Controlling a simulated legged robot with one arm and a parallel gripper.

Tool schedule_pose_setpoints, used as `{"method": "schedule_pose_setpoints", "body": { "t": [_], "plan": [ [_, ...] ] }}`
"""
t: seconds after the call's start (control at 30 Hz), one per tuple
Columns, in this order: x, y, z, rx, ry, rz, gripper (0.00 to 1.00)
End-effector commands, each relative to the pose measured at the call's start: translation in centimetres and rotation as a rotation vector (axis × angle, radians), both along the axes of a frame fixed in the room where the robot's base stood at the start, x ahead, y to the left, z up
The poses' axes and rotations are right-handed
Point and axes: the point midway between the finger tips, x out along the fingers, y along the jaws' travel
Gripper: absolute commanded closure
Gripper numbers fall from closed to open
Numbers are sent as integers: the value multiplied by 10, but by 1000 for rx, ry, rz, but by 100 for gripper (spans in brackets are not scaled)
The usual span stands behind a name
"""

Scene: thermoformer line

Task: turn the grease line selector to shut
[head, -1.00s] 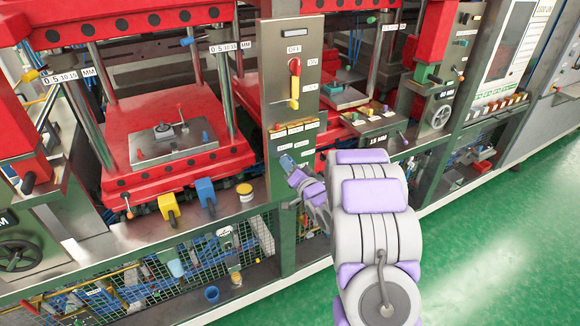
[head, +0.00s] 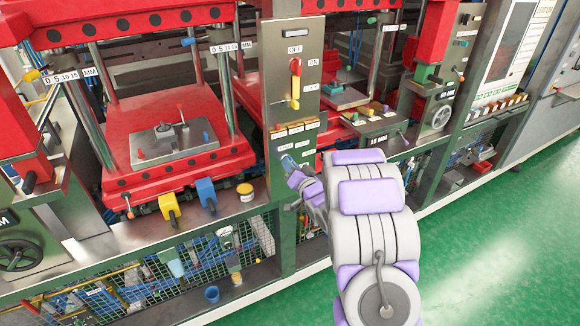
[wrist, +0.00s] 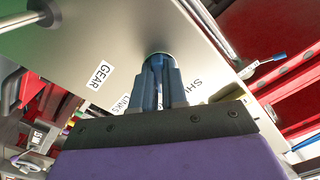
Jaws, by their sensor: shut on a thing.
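The grease line selector (wrist: 158,57) is on a flat metal panel, with only a little of its round edge showing past my fingers in the wrist view. My gripper (wrist: 158,72) is shut on it; the dark blue fingers hide its handle, so I cannot tell where it points. The label GEAR (wrist: 101,76) lies to the left, LINKS (wrist: 122,103) lower left, and a partly hidden label starting SH (wrist: 195,90) to the right. In the head view my gripper (head: 288,163) meets the green post's lower face, below a row of tags.
The green floor (head: 480,235) is clear at right.

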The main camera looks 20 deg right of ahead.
Motion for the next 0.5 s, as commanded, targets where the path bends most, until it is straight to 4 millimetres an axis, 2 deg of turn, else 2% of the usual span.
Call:
{"method": "schedule_pose_setpoints", "body": {
  "t": [0.5],
  "plan": [
    [-1,0,-5,-425,-5,0,100]
  ]
}}
